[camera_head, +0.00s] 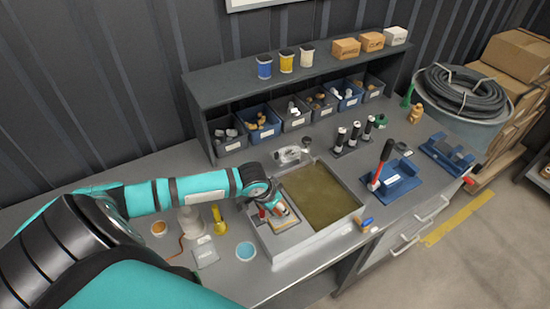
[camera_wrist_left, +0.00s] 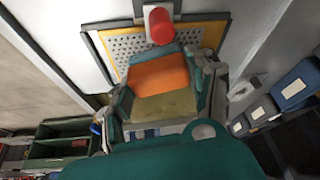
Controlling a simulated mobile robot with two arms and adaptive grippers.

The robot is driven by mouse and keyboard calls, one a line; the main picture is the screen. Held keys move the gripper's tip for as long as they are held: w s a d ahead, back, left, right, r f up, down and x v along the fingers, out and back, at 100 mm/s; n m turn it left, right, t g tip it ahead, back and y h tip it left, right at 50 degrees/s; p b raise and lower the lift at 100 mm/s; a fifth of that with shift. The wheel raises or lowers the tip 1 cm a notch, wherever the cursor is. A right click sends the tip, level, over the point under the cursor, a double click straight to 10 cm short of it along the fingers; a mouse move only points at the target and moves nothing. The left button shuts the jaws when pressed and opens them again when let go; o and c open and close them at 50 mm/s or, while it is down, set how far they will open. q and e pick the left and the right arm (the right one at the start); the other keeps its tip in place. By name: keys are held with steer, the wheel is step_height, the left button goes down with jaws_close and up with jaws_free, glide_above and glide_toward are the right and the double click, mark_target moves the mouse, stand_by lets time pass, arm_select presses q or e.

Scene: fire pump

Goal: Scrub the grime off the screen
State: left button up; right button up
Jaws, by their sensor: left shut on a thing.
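The screen (camera_wrist_left: 127,44) is a perforated grey plate with a yellow-orange border, lying in the left part of the grey basin (camera_head: 311,248). My left gripper (camera_wrist_left: 163,85) is over it, with its fingers on either side of an orange block (camera_wrist_left: 160,74) with an olive-brown near face. A red cylinder (camera_wrist_left: 160,26) on a white piece shows just beyond the block. In the head view my left gripper (camera_head: 274,205) and wrist cover part of the screen (camera_head: 284,222). Contact between block and screen is hidden, and grime cannot be told clearly. My right gripper is not in view.
Murky brown-green liquid (camera_head: 320,193) fills the basin's right part. A blue holder with a red-handled tool (camera_head: 382,163) stands to the right. Bins (camera_head: 262,124) line the back shelf.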

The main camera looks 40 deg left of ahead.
mark_target(289, 222)
arm_select(q)
steer(key=shift+s+d+f, duration=0.1)
steer(key=shift+s+d, duration=0.25)
steer(key=shift+d, duration=0.45)
steer(key=shift+s+d+r, duration=0.1)
steer(key=shift+s+d, duration=0.3)
steer(key=shift+d, duration=0.45)
steer(key=shift+s+d+f, duration=0.1)
steer(key=shift+s+d, duration=0.25)
steer(key=shift+d, duration=0.45)
steer(key=shift+w+r, duration=0.1)
steer(key=shift+r, duration=0.3)
steer(key=shift+a+r, duration=0.1)
steer(key=shift+r, duration=2.6)
steer(key=shift+r, duration=1.5)
